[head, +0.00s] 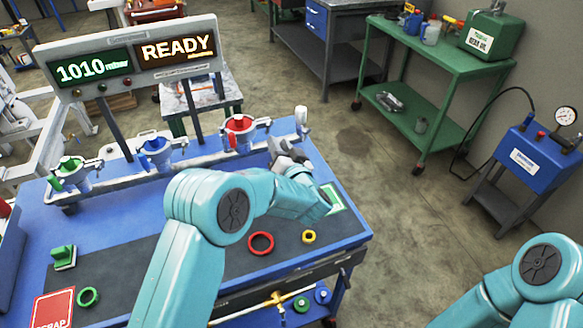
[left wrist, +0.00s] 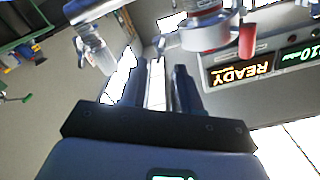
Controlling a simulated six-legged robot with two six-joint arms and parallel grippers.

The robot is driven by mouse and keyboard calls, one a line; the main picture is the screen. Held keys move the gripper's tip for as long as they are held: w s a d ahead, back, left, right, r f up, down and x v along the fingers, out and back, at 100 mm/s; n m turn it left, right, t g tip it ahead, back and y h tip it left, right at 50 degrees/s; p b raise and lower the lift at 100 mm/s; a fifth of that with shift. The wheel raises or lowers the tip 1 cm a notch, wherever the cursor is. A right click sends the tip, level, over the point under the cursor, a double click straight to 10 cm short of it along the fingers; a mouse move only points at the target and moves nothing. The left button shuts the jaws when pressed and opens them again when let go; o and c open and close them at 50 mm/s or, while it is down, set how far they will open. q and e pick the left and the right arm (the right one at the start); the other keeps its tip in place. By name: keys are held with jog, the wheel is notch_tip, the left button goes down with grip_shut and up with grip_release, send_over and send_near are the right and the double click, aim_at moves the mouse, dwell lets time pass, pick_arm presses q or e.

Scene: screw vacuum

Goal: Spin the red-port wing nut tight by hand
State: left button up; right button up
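The red port (head: 240,123) is the rightmost of three ports on the rail and has a red ring with a red tab or handle. It also shows in the left wrist view (left wrist: 205,32), upside down, with its red handle (left wrist: 247,42) to the right. I cannot tell which part is the wing nut or how tight it is. My left gripper (head: 287,153) is below and right of the red port, apart from it. In the left wrist view its two fingers (left wrist: 157,80) stand apart with nothing clearly held between them. My right gripper is out of view.
Blue (head: 157,150) and green (head: 70,172) ports stand left on the rail. A pale cylinder (head: 301,118) is at its right end. A red ring (head: 261,243), yellow ring (head: 309,236) and green ring (head: 88,297) lie on the bench. A sign reads READY (head: 177,49).

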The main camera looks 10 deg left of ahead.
pick_arm(q)
jog(key=b+v, duration=0.1)
jog(key=v, duration=0.9)
jog(key=shift+s+d, duration=0.15)
